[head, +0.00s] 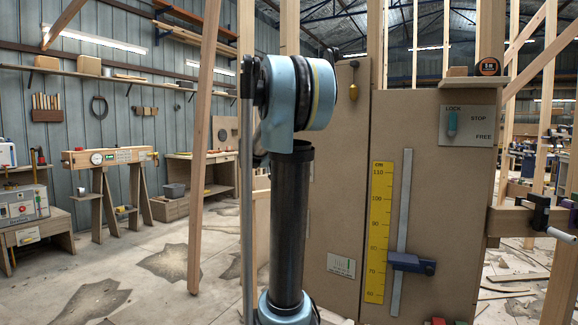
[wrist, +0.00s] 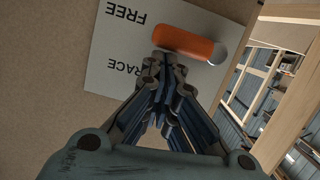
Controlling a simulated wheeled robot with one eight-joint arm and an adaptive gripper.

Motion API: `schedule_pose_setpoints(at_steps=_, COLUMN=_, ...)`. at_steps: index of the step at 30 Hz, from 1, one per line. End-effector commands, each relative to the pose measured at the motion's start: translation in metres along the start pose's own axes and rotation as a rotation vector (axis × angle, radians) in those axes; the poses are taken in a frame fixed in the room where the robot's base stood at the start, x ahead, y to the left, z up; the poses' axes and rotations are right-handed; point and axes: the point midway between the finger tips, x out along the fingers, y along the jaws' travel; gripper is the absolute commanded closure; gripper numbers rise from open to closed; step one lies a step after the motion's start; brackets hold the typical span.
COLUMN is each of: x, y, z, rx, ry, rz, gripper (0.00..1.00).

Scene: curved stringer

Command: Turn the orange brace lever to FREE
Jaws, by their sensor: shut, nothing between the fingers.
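In the wrist view the orange brace lever (wrist: 185,42) is a rounded orange bar with a silver end, lying nearly sideways across a grey label plate (wrist: 105,45). The plate reads FREE and "RACE" upside down; FREE is beyond the lever, toward the top left. Other lettering is hidden. My gripper (wrist: 160,62) is shut and empty, its fingertips right at the near side of the lever. I cannot tell whether they touch it. In the head view neither the orange lever nor my gripper shows.
In the head view a tan panel carries another plate (head: 483,130) marked LOCK, STOP, FREE with a teal lever (head: 452,123). A yellow scale (head: 378,230) and a metal rail with a blue slider (head: 412,263) are below. A timber post (head: 205,150) stands left of my arm.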

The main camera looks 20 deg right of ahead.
Motion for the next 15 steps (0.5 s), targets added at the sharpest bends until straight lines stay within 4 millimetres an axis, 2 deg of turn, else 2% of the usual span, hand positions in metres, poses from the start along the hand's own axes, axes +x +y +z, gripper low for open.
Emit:
schedule_pose_setpoints(at_steps=5, x=-0.004, y=0.002, z=-0.016, rx=0.000, ry=0.000, rz=0.001, gripper=1.00)
schedule_pose_setpoints(at_steps=9, x=-0.009, y=0.004, z=-0.039, rx=0.000, ry=-0.001, rz=0.002, gripper=1.00)
schedule_pose_setpoints(at_steps=15, x=-0.051, y=0.002, z=-0.036, rx=-0.002, ry=0.000, rz=-0.004, gripper=1.00)
